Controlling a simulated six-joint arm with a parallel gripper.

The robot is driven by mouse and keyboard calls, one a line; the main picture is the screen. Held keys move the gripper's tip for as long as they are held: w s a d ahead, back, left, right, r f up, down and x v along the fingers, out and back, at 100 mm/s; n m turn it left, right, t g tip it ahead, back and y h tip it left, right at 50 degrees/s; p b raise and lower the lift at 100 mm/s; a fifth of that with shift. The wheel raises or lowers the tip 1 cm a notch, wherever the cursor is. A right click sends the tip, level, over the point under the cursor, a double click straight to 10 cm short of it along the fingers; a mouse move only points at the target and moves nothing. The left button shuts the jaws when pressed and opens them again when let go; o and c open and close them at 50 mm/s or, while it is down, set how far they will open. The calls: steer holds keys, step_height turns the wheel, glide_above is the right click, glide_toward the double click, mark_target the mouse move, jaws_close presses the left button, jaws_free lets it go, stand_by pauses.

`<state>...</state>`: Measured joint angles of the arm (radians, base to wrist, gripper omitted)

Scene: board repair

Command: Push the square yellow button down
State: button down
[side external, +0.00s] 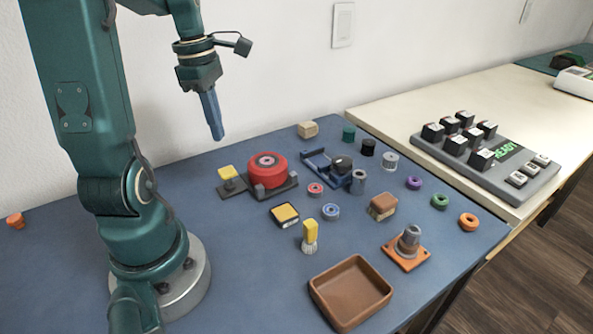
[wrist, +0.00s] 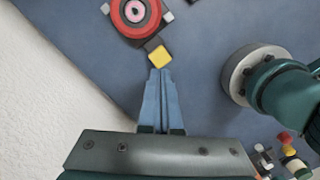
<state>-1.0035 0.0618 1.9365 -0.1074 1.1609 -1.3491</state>
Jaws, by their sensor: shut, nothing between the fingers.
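The square yellow button (side external: 229,172) stands raised on a small dark plate, just left of a round red part on a dark base. In the wrist view the yellow button (wrist: 159,57) lies just beyond my fingertips. My gripper (side external: 219,137) is shut and empty, pointing down. It hangs in the air above the button, clearly apart from it. Its closed blue fingers also show in the wrist view (wrist: 160,72), with the tips close to the button's near edge in the picture.
The red round part (side external: 266,168) stands right beside the button. A dark block with a yellow square top (side external: 285,213), a yellow-topped peg (side external: 310,235) and a brown tray (side external: 350,292) lie nearer the front.

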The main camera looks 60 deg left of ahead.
mark_target(226, 170)
steer(key=shift+s+a, duration=0.15)
steer(key=shift+s, duration=0.05)
steer(key=f, duration=0.5)
steer(key=shift+w+d+f, duration=0.25)
steer(key=shift+f, duration=0.75)
steer(key=shift+f, duration=1.1)
steer(key=shift+s+a+r, duration=0.3)
steer(key=shift+s+a, duration=0.2)
steer(key=shift+s, duration=0.05)
steer(key=shift+s+a+r, duration=0.25)
steer(key=shift+s+a, duration=0.25)
